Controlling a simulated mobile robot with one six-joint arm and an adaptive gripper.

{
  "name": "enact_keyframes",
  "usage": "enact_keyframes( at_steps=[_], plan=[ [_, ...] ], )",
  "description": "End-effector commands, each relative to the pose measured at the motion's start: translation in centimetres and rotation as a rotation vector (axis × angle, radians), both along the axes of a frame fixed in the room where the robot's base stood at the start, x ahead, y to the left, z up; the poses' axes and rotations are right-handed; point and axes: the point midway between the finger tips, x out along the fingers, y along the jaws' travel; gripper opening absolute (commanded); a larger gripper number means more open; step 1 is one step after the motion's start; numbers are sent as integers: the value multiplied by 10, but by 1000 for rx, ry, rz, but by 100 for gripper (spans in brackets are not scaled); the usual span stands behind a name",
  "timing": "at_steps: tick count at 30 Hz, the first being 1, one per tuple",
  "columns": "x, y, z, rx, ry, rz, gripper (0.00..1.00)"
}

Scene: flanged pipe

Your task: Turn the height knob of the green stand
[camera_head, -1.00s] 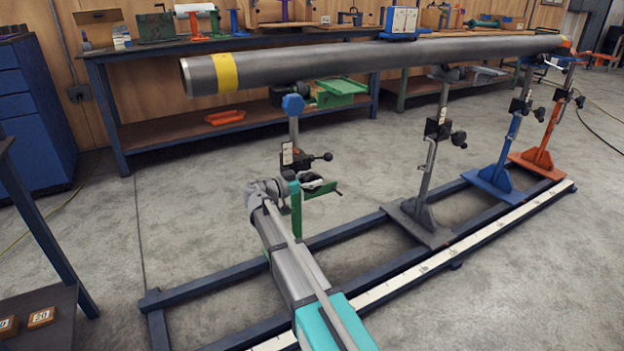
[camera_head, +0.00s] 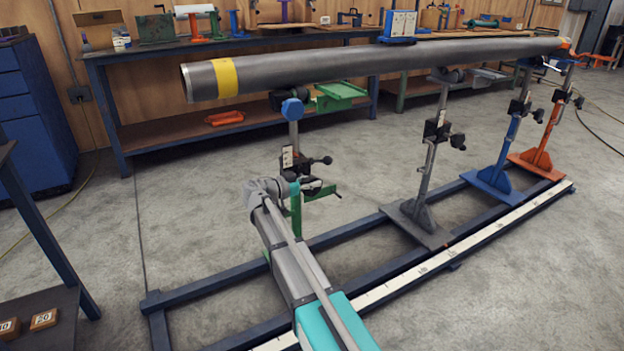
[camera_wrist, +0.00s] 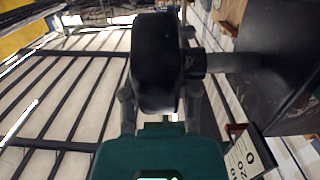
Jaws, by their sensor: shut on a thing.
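The green stand (camera_head: 296,215) is the nearest stand, with a black clamp block (camera_head: 292,160) and a blue head (camera_head: 293,107) below the pipe's near end. My gripper (camera_head: 310,187) is at the stand, below the clamp block. In the wrist view my gripper (camera_wrist: 158,95) is shut on the black height knob (camera_wrist: 155,60), with a finger on each side. A shaft (camera_wrist: 232,62) runs right from the knob. A white scale plate with numbers (camera_wrist: 245,158) shows at lower right. My arm hides much of the stand's base.
A long grey pipe (camera_head: 330,66) with a yellow band lies above the row of stands. Grey (camera_head: 425,210), blue (camera_head: 494,178) and orange (camera_head: 540,150) stands are on the rail frame (camera_head: 365,285). A workbench (camera_head: 110,110) is behind. Open floor (camera_head: 195,210) lies left of the stand.

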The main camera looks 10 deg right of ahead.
Motion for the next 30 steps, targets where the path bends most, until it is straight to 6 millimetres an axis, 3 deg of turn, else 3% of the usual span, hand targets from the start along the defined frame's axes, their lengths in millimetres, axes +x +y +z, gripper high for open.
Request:
enact_keyframes(
  at_steps=[10,30],
  plan=[
    [1,-2,6,199,64,1,0],
    [3,-10,-2,635,207,-1,0]
  ],
)
